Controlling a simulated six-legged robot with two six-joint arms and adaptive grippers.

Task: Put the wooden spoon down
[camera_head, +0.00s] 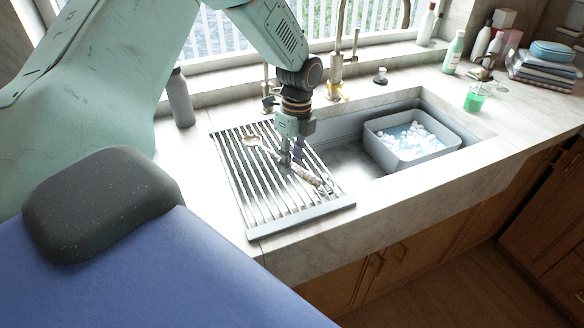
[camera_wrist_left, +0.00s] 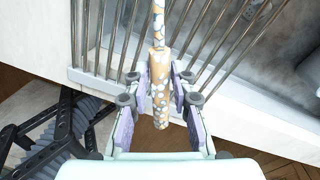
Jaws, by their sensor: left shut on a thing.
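The wooden spoon (camera_head: 307,176) has a pale bowl and a speckled white and tan handle. It is at the roll-up drying rack (camera_head: 300,222), with its bowl toward the back left and its handle end toward the front right. My left gripper (camera_head: 288,162) comes down from above and is shut on the handle. In the left wrist view the speckled handle (camera_wrist_left: 158,62) runs between the two fingers (camera_wrist_left: 160,92), over the rack bars. I cannot tell whether the spoon touches the bars or hangs just above them. My right gripper is not in view.
The sink (camera_head: 352,160) is right of the rack and holds a grey tub (camera_head: 408,155) of whitish pieces in bluish water. A grey bottle (camera_head: 180,98) stands left of the rack. A faucet (camera_head: 337,70) rises behind the sink. A green cup (camera_head: 474,98) stands at the right.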

